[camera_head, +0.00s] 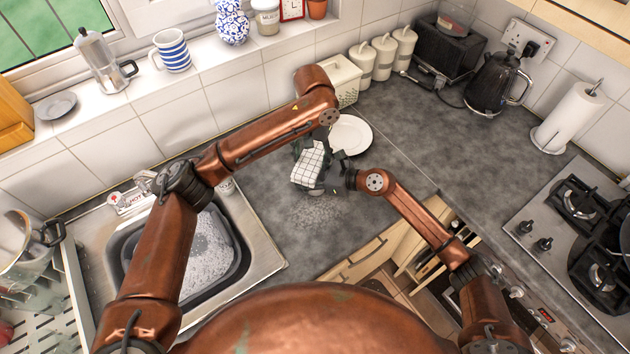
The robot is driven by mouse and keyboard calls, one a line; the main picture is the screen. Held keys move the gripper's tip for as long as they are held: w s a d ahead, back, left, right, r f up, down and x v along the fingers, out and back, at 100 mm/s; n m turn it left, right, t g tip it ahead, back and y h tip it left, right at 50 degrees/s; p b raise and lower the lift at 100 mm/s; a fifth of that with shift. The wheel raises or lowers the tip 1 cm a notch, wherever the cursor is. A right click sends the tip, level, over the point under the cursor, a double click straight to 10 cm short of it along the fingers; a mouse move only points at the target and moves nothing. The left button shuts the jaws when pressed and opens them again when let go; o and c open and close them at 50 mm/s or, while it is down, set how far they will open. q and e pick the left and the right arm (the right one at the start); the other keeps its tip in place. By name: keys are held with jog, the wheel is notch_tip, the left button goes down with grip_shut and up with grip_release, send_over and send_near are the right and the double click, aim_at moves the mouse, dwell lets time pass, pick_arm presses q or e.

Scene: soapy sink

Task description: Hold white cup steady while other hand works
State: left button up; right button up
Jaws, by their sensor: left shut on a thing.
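A white cloth with a dark grid pattern (308,164) is just below my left gripper (304,150), above the grey worktop. My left gripper is shut on the cloth as far as I can see; its fingertips are partly hidden. A small pale rounded edge (316,191) shows under the cloth's lower end. It may be the white cup, but most of it is hidden. My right gripper (335,170) is close to the cloth's right side. Its fingers are dark and small here, and I cannot tell whether they hold anything.
A white plate (351,135) lies just behind the grippers. A sink with soapy water (205,250) is at the left, and the hob (575,225) is at the right. The worktop (400,155) is clear right of the plate. Wet foam marks the worktop in front.

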aim_at(305, 172)
pick_arm(q)
jog(key=shift+w+d, duration=0.15)
jog(key=shift+w, duration=0.3)
jog(key=shift+s+a+f, duration=0.1)
jog(key=shift+s+a, duration=0.2)
jog(key=shift+s, duration=0.4)
jog(key=shift+s+a, duration=0.25)
jog(key=shift+s, duration=0.4)
jog(key=shift+s, duration=0.1)
jog(key=shift+s+a, duration=0.25)
jog(key=shift+s, duration=0.4)
jog(key=shift+s+a, duration=0.25)
jog(key=shift+s, duration=0.35)
jog(key=shift+w, duration=0.1)
jog(key=shift+w+d+r, duration=0.1)
jog(key=shift+w+d, duration=0.2)
jog(key=shift+w, duration=0.35)
jog(key=shift+w+d+r, duration=0.1)
jog(key=shift+w+d, duration=0.15)
jog(key=shift+w, duration=0.4)
